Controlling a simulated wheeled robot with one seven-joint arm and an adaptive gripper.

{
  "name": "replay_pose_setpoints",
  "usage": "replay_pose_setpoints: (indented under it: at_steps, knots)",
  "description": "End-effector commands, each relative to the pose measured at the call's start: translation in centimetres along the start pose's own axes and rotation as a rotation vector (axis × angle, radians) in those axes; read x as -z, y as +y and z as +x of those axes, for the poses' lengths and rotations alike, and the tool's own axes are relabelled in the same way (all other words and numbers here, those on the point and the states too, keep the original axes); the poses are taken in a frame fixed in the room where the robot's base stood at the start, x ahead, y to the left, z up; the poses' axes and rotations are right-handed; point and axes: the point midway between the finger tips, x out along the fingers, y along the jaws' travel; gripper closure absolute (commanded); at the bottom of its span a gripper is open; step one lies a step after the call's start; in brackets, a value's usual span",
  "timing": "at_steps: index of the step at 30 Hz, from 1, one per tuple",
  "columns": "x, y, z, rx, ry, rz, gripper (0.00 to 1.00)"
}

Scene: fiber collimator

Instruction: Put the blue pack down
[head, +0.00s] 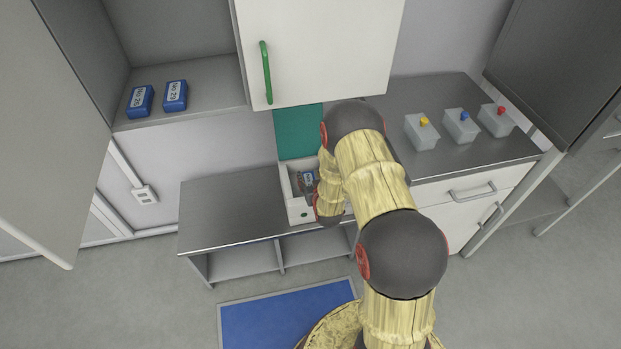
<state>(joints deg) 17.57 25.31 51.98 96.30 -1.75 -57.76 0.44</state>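A blue pack (309,178) with a pale label shows inside or just above a white open box (299,213) on the low grey counter. My wrist comes down over the right side of this box and covers part of it. My gripper (302,184) is mostly hidden at the pack, with only a small dark part showing. I cannot tell whether its fingers touch or hold the pack, or whether the pack rests on the box floor. Two more blue packs, a left one (140,101) and a right one (176,96), lie on the cabinet shelf at upper left.
The low counter (225,207) is clear left of the box. A teal panel (298,132) stands behind it. Three grey containers (461,129) with coloured knobs stand on the right counter. A cabinet door (318,50) with a green handle hangs above. A blue mat (280,318) lies on the floor.

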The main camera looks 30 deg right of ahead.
Motion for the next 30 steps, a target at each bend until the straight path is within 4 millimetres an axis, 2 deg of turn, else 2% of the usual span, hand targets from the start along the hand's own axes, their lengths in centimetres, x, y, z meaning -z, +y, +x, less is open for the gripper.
replay_pose_setpoints:
  at_steps: [6, 16, 21, 23, 30]
  knots:
    - [0.0, 0.0, 0.0, 0.0, 0.0, 0.0, 0.39]
    - [0.1, 0.0, -0.1, 0.0, 0.0, 0.0, 0.39]
    - [1.4, 0.0, -0.7, 0.0, 0.0, 0.0, 0.39]
    - [1.4, 0.0, -1.7, 0.0, -0.002, 0.0, 0.39]
    - [1.4, 0.0, -7.1, 0.0, -0.002, 0.0, 0.39]
